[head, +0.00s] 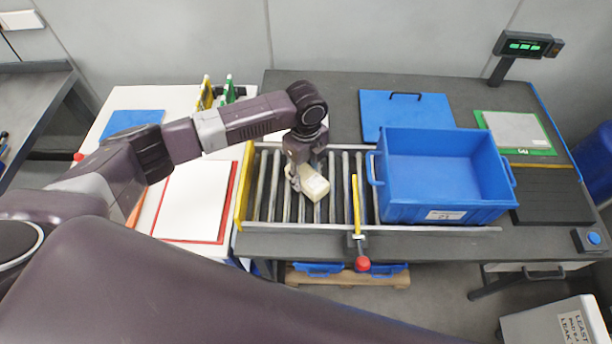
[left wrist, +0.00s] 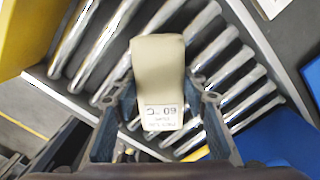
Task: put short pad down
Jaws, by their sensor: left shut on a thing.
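The short pad, a cream-coloured soft block (head: 315,187) with a printed label, is over the roller conveyor (head: 268,190) in the head view. In the left wrist view the pad (left wrist: 158,75) lies between the fingers, its label towards the gripper. My left gripper (head: 298,178) is shut on the pad, reaching down from above; it also shows in the left wrist view (left wrist: 160,115). I cannot tell whether the pad touches the rollers. My right gripper is not in view.
A blue crate (head: 442,205) stands at the conveyor's right, beyond a yellow bar (head: 356,203) with a red knob. A yellow plate (head: 244,190) edges the left end. A red-edged white board (head: 193,200) lies further left. Rollers around the pad are bare.

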